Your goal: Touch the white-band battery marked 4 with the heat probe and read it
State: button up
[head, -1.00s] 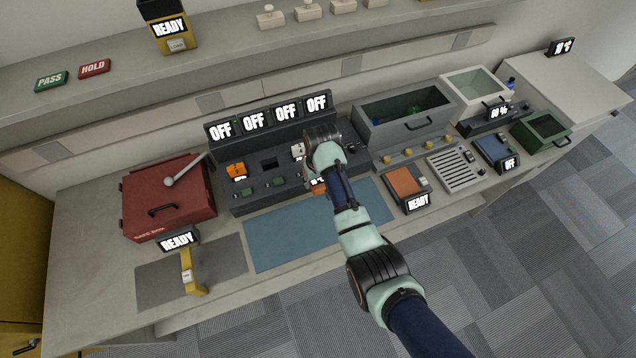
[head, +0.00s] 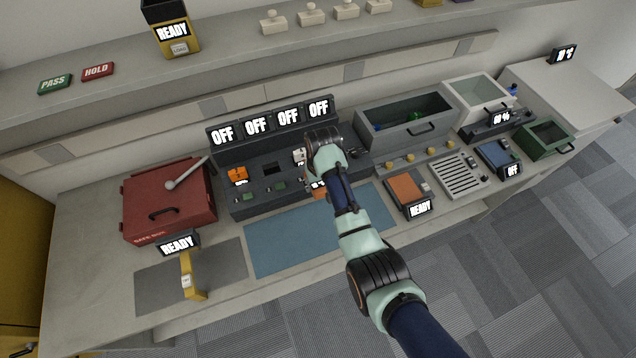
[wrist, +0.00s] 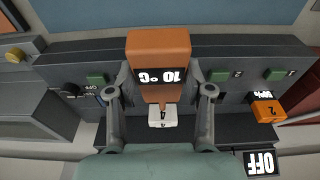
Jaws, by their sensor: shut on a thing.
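My gripper (wrist: 160,93) is shut on the orange heat probe (wrist: 158,45), its fingers on either side of it. The probe's display is upside down in the wrist view and seems to read 10 °C. The probe's narrow tip points at the white-band battery (wrist: 163,119) in the charger dock and appears to meet it; actual contact is hard to tell. The battery's small mark looks like a 4. In the head view my wrist partly hides the probe (head: 318,189) and the white-band battery (head: 299,156).
An orange-band battery (head: 237,174) sits in another bay of the dark charger (head: 226,155). The charger screens (head: 256,126) read OFF. A red case (head: 165,205) stands left, a grey bin (head: 393,134) right. The blue mat (head: 290,240) in front is clear.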

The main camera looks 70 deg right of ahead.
jog(key=shift+w+d+b, duration=0.3)
jog(key=shift+d+b, duration=0.05)
jog(key=shift+b, duration=0.1)
dwell(0.8)
dwell(0.4)
jog(key=shift+s+a+r+p, duration=0.2)
jog(key=shift+s+a+p, duration=0.15)
jog(key=shift+p, duration=0.65)
jog(key=shift+s+a+p, duration=0.4)
jog(key=shift+a+p, duration=0.05)
jog(key=shift+p, duration=0.35)
jog(key=s+a+p, duration=0.3)
jog(key=p, duration=0.2)
jog(key=shift+s+a+f, duration=0.15)
jog(key=shift+a+f, duration=0.05)
